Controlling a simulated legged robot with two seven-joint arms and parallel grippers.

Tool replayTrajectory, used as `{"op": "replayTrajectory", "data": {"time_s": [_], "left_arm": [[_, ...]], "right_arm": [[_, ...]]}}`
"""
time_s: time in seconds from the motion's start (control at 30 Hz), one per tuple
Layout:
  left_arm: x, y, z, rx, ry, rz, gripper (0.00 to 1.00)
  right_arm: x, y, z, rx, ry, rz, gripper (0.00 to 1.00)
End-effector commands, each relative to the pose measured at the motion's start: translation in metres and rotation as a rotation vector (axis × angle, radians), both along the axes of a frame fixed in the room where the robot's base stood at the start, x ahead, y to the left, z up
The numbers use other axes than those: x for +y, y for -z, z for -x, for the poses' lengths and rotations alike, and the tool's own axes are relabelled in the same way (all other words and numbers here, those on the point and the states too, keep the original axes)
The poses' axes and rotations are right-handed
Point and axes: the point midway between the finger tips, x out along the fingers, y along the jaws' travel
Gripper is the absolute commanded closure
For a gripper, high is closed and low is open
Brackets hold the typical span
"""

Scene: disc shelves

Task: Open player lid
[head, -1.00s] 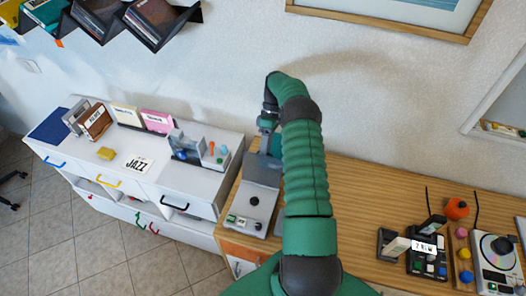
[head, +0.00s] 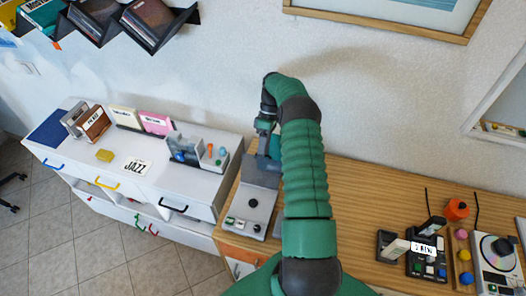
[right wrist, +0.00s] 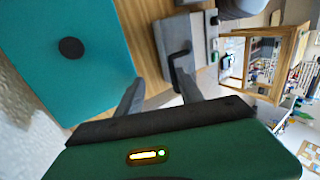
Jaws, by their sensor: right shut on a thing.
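The grey player (head: 250,208) stands on the wooden table, left of my right arm, with small buttons on its front edge. Its grey lid (head: 262,172) is at the back and partly hidden by my arm. My right gripper (head: 266,128) is at the lid's back end. In the right wrist view, the fingers (right wrist: 158,92) reach to a black handle (right wrist: 180,56) on a grey part of the player, and the gripper is shut on it. The exact finger contact is hard to see. My left gripper is not in view.
A black device (head: 428,262) and a turntable (head: 497,255) are at the right. A teal panel (right wrist: 65,50) is close to the right gripper.

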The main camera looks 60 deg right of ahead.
Motion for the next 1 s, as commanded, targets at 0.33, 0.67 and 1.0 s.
{"op": "replayTrajectory", "data": {"time_s": [0.33, 0.67, 1.0], "left_arm": [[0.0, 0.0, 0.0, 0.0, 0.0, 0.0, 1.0], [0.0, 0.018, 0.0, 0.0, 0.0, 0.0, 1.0], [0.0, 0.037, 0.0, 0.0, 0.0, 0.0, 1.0]], "right_arm": [[-0.003, 0.0, -0.001, -0.004, 0.003, 0.011, 0.71], [0.009, -0.037, 0.006, -0.002, 0.002, 0.012, 0.71], [0.069, -0.043, 0.049, -0.001, 0.0, 0.012, 0.71]]}}
